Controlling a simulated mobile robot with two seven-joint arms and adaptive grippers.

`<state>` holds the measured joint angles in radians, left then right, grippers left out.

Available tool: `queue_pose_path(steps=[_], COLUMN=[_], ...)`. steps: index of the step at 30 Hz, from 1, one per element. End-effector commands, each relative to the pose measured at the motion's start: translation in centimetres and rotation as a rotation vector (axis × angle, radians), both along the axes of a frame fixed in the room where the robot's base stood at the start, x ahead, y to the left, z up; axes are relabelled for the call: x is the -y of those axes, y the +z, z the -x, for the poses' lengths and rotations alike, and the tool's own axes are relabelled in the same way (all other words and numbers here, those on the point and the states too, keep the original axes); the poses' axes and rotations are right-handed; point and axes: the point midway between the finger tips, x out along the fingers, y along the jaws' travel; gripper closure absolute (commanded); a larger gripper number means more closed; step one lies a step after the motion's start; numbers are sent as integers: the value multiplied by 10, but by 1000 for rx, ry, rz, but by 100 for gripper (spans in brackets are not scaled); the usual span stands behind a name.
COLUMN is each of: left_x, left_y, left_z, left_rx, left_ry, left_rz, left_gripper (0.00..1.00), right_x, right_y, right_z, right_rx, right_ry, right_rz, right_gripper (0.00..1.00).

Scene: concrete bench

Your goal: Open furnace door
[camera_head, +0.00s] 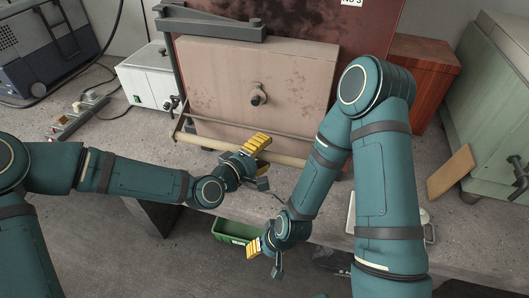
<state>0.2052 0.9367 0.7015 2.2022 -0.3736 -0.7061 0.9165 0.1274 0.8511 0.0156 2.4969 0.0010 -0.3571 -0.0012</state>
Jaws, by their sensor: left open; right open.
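The furnace (300,20) is a dark red box at the back of the bench. Its pale, stained door (210,80) faces me and looks shut, with a round knob-like fitting at its centre. A light horizontal bar (200,140) runs along the door's lower front. My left gripper (262,160) is open at the right part of this bar, its yellow finger pads beside it; I cannot tell whether they touch. My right gripper (263,257) is open and empty, lower down in front of the bench edge. My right arm hides the door's lower right corner.
A white box (147,78) and a power strip (78,117) stand left of the furnace. A reddish wooden box (430,62) and a green cabinet (495,95) stand right. A green bin (232,231) sits below the bench's front edge.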

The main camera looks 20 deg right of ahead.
Motion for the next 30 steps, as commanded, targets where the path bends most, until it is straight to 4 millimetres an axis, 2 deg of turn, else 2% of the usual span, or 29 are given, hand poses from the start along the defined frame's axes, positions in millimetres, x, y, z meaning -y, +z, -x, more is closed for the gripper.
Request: queue_pose_path(steps=[12, 17, 30], left_x=[6, 5, 5], left_y=[-1, -1, -1], left_z=[-4, -4, -2], left_rx=[-1, -1, -7], left_ry=[0, 0, -1], left_rz=[1, 1, -5], left_gripper=[43, 99, 100], right_x=[0, 0, 0], right_y=[-1, -1, 1], right_z=[0, 0, 0], right_rx=[1, 1, 0], right_ry=[0, 0, 0], right_rz=[0, 0, 0], right_gripper=[53, 53, 53])
